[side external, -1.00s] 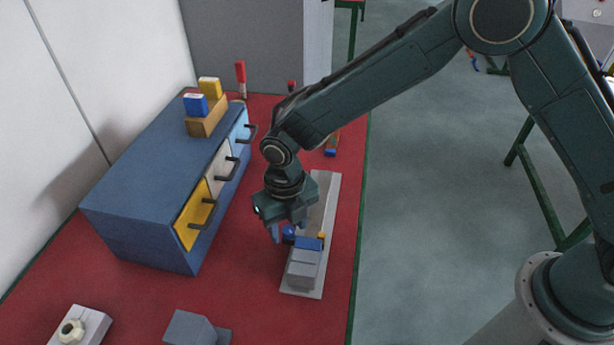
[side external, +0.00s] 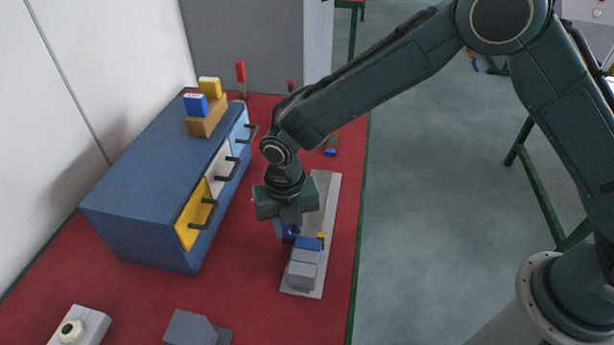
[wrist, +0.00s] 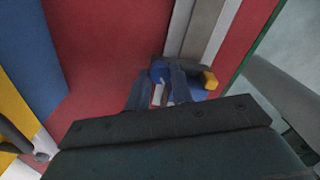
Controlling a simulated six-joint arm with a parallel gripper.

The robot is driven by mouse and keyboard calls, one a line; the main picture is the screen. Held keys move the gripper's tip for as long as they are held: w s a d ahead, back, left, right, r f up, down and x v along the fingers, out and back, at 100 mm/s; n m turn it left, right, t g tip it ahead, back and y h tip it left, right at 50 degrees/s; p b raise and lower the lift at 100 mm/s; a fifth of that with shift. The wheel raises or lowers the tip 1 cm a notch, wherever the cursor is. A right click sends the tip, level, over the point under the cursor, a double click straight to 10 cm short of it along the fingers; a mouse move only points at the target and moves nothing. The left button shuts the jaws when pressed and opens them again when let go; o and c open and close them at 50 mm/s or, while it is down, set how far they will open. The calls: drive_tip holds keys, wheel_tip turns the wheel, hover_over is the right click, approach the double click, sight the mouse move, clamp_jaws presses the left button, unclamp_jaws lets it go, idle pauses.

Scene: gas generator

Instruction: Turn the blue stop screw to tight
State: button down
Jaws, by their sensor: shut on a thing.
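The blue stop screw (wrist: 157,71) shows as a round blue knob between my fingers in the wrist view. My gripper (side external: 287,236) points down and is shut on it; the fingers also show in the wrist view (wrist: 160,93). In the side view the fingers largely hide the screw. It sits at the left side of a blue block (side external: 309,243) on a long light-grey base plate (side external: 322,205). A small yellow part (wrist: 209,80) is beside the blue block. I cannot tell how tight the screw is.
A grey block (side external: 302,272) stands on the plate's near end. A blue cabinet (side external: 150,190) with handled drawers is to the left, carrying a wooden holder (side external: 207,122) with blue and yellow blocks. Red table surface (side external: 250,290) is clear between cabinet and plate.

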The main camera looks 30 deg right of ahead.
sight(288, 230)
drive_tip(key=shift+m, duration=0.3)
drive_tip(key=c, duration=1.2)
unclamp_jaws()
drive_tip(key=shift+r, duration=0.1)
wheel_tip(288, 230, up, 14)
